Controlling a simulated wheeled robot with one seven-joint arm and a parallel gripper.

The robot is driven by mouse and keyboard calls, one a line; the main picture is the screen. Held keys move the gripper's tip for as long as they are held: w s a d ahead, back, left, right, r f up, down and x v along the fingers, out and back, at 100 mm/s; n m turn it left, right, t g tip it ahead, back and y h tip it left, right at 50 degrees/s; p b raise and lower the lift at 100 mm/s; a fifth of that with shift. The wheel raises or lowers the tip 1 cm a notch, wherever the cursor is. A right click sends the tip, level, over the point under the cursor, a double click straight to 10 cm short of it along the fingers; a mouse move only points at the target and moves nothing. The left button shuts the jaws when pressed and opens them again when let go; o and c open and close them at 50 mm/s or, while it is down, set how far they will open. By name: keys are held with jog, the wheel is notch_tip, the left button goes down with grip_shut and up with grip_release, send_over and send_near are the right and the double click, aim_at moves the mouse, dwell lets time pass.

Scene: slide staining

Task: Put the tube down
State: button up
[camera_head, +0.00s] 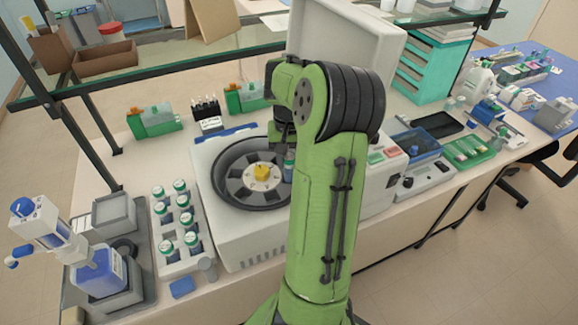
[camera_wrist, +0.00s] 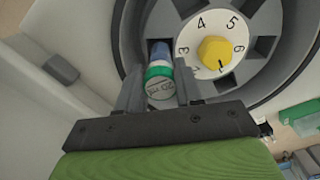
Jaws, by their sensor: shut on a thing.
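The tube (camera_wrist: 158,85) shows in the wrist view with a green band, a pale marked cap and a blue part at its far end. My gripper (camera_wrist: 160,92) is shut on it, one finger on each side. The tube's far end points at a dark slot in the centrifuge rotor (camera_wrist: 212,50), near the number 3; I cannot tell how deep it sits. In the head view the tube (camera_head: 289,165) is partly hidden by my arm, at the right side of the open centrifuge (camera_head: 225,235). A yellow knob (camera_head: 262,171) marks the rotor's centre.
A white rack (camera_head: 178,262) with several green-capped tubes stands left of the centrifuge. The raised lid (camera_head: 345,30) is behind my arm. Bottles and a dispenser (camera_head: 100,272) stand at the far left. Green slide holders (camera_head: 155,122) are at the back.

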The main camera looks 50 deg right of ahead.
jog(key=shift+f, duration=0.9)
jog(key=shift+f+b, duration=0.35)
jog(key=shift+f, duration=0.05)
jog(key=o, duration=1)
jog(key=shift+r, duration=0.1)
